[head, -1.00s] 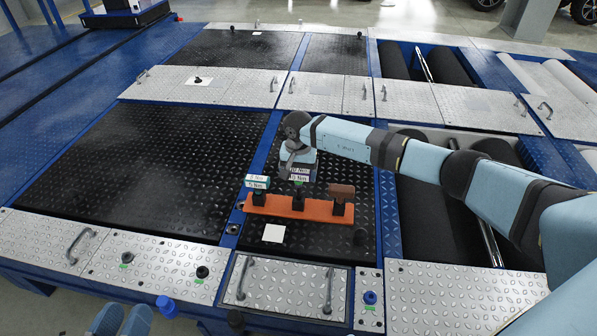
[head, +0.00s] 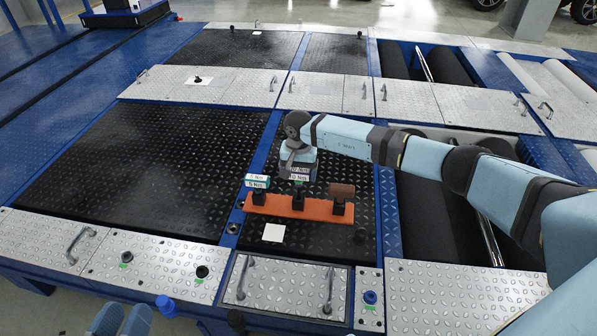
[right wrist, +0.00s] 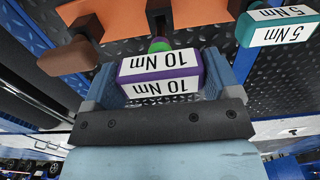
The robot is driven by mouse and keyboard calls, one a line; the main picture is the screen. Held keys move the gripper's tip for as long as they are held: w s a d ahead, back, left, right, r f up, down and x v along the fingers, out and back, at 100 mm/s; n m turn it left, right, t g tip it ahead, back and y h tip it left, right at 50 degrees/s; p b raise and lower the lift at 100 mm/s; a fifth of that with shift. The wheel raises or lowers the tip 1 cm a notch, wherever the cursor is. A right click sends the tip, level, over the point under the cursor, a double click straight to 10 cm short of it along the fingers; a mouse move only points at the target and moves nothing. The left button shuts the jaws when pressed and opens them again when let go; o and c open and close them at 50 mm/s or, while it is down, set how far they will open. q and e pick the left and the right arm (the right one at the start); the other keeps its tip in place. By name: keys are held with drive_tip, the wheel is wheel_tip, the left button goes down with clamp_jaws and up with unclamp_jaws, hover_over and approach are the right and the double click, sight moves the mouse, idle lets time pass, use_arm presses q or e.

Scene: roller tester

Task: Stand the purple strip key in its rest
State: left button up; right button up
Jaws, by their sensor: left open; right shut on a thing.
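My right gripper (head: 299,168) is shut on the purple strip key (right wrist: 160,75), a block with white 10 Nm labels; it also shows in the head view (head: 299,177). A green part (right wrist: 158,46) shows at the key's far side, in line with the middle black holder (head: 298,203) of the orange rest (head: 270,206). I cannot tell whether the key is seated in that holder or just above it. The fingers (right wrist: 160,80) flank the key in the right wrist view. My left gripper (head: 120,320) is open and empty at the bottom edge.
A teal 5 Nm key (head: 257,183) stands in the rest's left holder and a brown key (head: 341,190) in the right one, both close beside my right gripper. A white square (head: 273,233) lies in front. The black plate (head: 150,165) to the left is clear.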

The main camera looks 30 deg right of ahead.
sight(299, 185)
drive_tip(key=shift+f, duration=0.15)
drive_tip(key=shift+f+b, duration=1.25)
drive_tip(key=shift+f, duration=0.25)
drive_tip(key=shift+f+b, duration=0.95)
drive_tip(key=shift+f, duration=0.35)
drive_tip(key=shift+r, duration=0.15)
drive_tip(key=shift+r+p, duration=1)
drive_tip(key=shift+r, duration=0.45)
drive_tip(key=shift+r+p, duration=0.6)
drive_tip(key=shift+r, duration=0.25)
drive_tip(key=shift+r, duration=0.1)
drive_tip(key=shift+f, duration=0.25)
